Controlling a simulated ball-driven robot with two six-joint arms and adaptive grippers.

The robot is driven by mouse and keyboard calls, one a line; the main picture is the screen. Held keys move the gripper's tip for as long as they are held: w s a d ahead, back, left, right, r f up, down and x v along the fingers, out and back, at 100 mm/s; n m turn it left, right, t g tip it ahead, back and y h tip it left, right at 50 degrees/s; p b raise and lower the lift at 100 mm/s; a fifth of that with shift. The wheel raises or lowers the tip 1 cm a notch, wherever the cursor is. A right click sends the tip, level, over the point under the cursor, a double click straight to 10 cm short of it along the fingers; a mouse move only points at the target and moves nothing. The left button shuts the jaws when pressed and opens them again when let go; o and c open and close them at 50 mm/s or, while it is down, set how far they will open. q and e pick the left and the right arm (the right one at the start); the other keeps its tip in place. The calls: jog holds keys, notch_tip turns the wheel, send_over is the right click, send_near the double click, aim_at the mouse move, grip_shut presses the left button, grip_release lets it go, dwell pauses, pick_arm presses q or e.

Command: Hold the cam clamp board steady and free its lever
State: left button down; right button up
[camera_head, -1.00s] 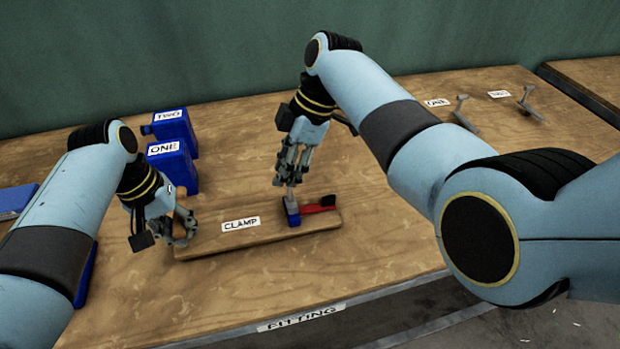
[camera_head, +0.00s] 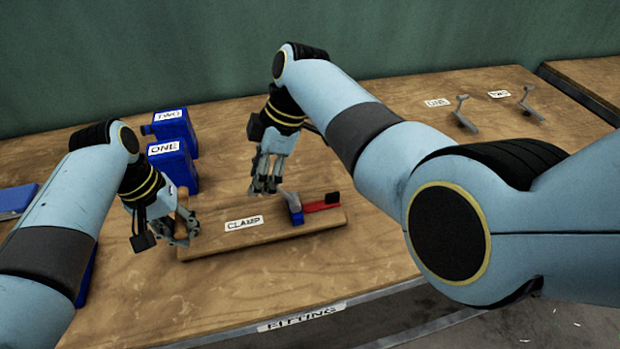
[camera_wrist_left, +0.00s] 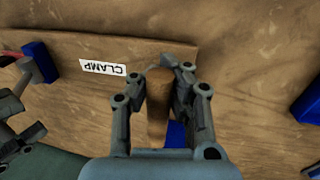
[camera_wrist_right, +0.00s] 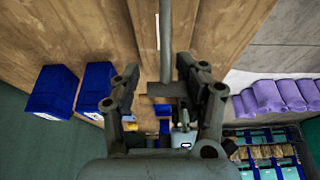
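The wooden clamp board (camera_head: 270,232), labelled CLAMP, lies on the bench. Its cam clamp has a blue block (camera_head: 297,215), a grey lever (camera_head: 288,198) tilted up to the left, and a red bar (camera_head: 320,206) with a black end. My left gripper (camera_head: 186,228) is at the board's left end, shut on an upright wooden post; the post (camera_wrist_left: 158,105) shows between its fingers in the left wrist view. My right gripper (camera_head: 264,188) hangs just left of the lever, its fingers apart (camera_wrist_right: 162,82) in the right wrist view. Contact with the lever cannot be told.
Blue containers labelled ONE (camera_head: 172,165) and TWO (camera_head: 172,128) stand behind my left gripper. A blue item (camera_head: 15,201) lies at the far left. Grey levers labelled ONE (camera_head: 463,115) and TWO (camera_head: 529,103) stand at the back right. The bench between is clear.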

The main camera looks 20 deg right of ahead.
jog(key=shift+o, duration=0.4)
jog(key=shift+s+f, duration=0.1)
jog(key=shift+d+r, duration=0.2)
jog(key=shift+r, duration=0.1)
jog(key=v, duration=1.1)
jog(key=shift+r, duration=0.25)
jog(key=x, duration=0.3)
jog(key=d+x, duration=0.1)
jog(key=x, duration=0.6)
jog(key=shift+d+f, duration=0.35)
jog(key=shift+f, duration=0.1)
